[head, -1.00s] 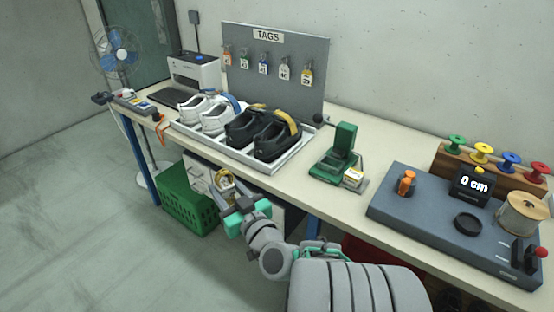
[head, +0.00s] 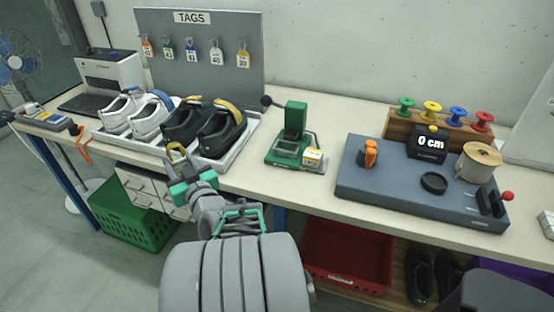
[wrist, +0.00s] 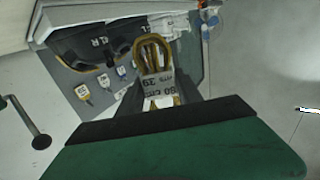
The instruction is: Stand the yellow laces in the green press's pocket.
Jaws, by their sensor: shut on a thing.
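My gripper (head: 192,184) is shut on the yellow laces (head: 176,150), a looped bundle with a printed white band. It holds them up in front of the shoe tray, left of the press. In the wrist view the laces (wrist: 152,58) stick out beyond the fingers, loop end away, and the band reads 80 cm and 39. The green press (head: 294,125) stands on the bench right of the shoe tray, apart from my gripper. It has a black-knobbed lever and a small white and yellow block at its front right. I cannot make out its pocket clearly.
A white tray (head: 232,160) of white and black shoes is just behind my gripper. A grey measuring board (head: 400,192) with a display reading 0 cm lies right of the press. A tag board (head: 205,85) stands behind. A red crate (head: 347,262) is below the bench.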

